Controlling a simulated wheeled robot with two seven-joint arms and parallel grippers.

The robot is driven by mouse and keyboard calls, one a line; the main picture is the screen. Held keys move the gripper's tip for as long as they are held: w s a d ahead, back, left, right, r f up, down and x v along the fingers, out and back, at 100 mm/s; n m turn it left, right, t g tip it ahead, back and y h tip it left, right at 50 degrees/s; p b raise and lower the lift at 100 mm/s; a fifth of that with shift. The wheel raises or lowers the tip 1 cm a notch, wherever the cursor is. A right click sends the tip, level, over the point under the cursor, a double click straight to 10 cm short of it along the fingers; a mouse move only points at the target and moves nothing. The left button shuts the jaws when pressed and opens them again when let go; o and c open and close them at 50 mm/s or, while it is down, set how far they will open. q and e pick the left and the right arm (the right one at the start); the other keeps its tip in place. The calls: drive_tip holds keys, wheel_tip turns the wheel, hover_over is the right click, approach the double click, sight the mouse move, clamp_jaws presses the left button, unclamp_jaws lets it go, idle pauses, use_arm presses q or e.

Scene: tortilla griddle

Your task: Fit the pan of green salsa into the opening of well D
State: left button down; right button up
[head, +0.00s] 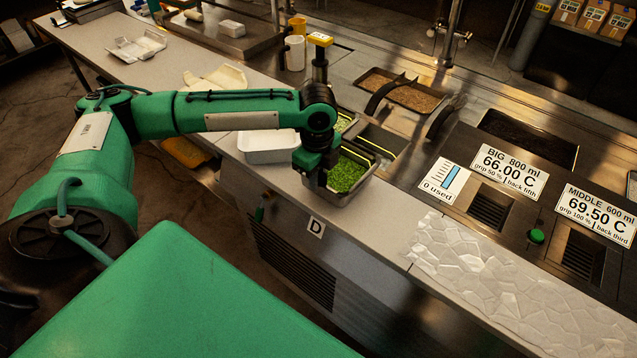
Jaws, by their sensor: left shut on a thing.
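The steel pan of green salsa (357,187) is at the counter's front edge, filled with chopped green. My left gripper (316,163) is shut on its left side, and the gripper hides that part of the rim. The pan looks roughly level; I cannot tell whether it touches the counter. A D label (316,227) is on the counter front below the pan. A dark rectangular opening (382,139) lies just behind the pan, probably well D; the pan and arm cover its near side. My right gripper is not in view.
A white tub (268,147) stands just left of the pan. Another green-filled pan (344,121) shows behind my left arm. A pan of brown filling (411,97) with dark curved handles lies farther back. The crinkled sheet (500,285) covers the front right counter.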

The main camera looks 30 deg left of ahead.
use_arm(q)
wheel_tip(320, 180, up, 17)
drive_tip(key=b, duration=0.1)
drive_tip(key=shift+b, duration=0.4)
wheel_tip(320, 180, down, 16)
drive_tip(key=shift+r+p, duration=0.1)
drive_tip(key=shift+p, duration=0.9)
wheel_tip(320, 180, down, 3)
drive_tip(key=shift+r+p, duration=0.2)
drive_tip(key=shift+p, duration=0.8)
drive_tip(key=shift+f, duration=0.55)
drive_tip(key=c, duration=1.4)
unclamp_jaws()
